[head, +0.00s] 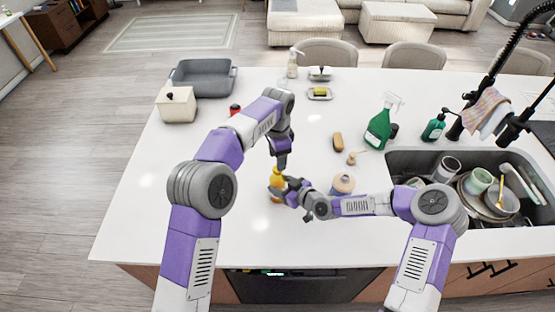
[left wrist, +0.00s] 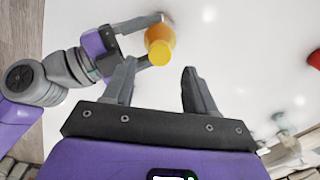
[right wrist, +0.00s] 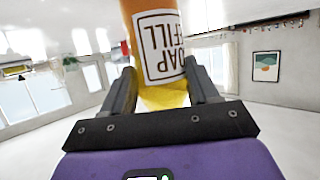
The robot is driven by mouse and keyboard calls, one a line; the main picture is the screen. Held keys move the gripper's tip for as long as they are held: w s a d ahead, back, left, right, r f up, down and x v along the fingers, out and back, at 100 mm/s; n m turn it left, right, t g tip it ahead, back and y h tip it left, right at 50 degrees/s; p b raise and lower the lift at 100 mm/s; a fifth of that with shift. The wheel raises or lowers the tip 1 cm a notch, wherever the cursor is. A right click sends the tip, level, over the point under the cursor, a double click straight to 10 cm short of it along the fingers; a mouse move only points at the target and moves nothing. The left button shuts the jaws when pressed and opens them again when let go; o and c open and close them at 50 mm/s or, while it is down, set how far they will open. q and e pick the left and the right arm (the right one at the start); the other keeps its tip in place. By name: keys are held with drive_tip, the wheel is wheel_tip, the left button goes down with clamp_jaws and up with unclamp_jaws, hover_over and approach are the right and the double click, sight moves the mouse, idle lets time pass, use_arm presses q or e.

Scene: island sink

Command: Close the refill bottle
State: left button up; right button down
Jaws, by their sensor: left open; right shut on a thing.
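The refill bottle (head: 275,181) is yellow-orange and stands out over the white island top. My right gripper (head: 284,191) is shut on it from the side. In the right wrist view the bottle (right wrist: 160,50) sits between the fingers, with a white label reading "SOAP REFILL" upside down in the picture. My left gripper (head: 282,164) is just above the bottle, pointing down, open and empty. In the left wrist view a round yellow end of the bottle (left wrist: 159,53) shows beyond the open fingers. I cannot tell whether this end is a cap or the bottle's opening.
A red object (head: 235,109) is partly hidden behind my left arm. A wooden-topped jar (head: 343,183), a brown brush (head: 338,141) and a green spray bottle (head: 379,130) stand to the right. The sink (head: 398,160) holds dishes.

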use_arm(q)
drive_tip(key=shift+c, duration=0.3)
drive_tip(key=n, duration=0.3)
drive_tip(key=r+n, duration=0.1)
drive_tip(key=n, duration=0.2)
drive_tip(key=shift+a+r, duration=0.1)
drive_tip(key=n, duration=0.2)
drive_tip(key=r+n, duration=0.1)
drive_tip(key=shift+n, duration=0.4)
drive_tip(key=n, duration=0.2)
drive_tip(key=r+n, duration=0.1)
drive_tip(key=n, duration=0.1)
drive_tip(key=shift+r, duration=0.15)
drive_tip(key=shift+f, duration=4.05)
drive_tip(key=shift+c, duration=0.5)
clamp_jaws()
drive_tip(key=shift+o, duration=1.2)
unclamp_jaws()
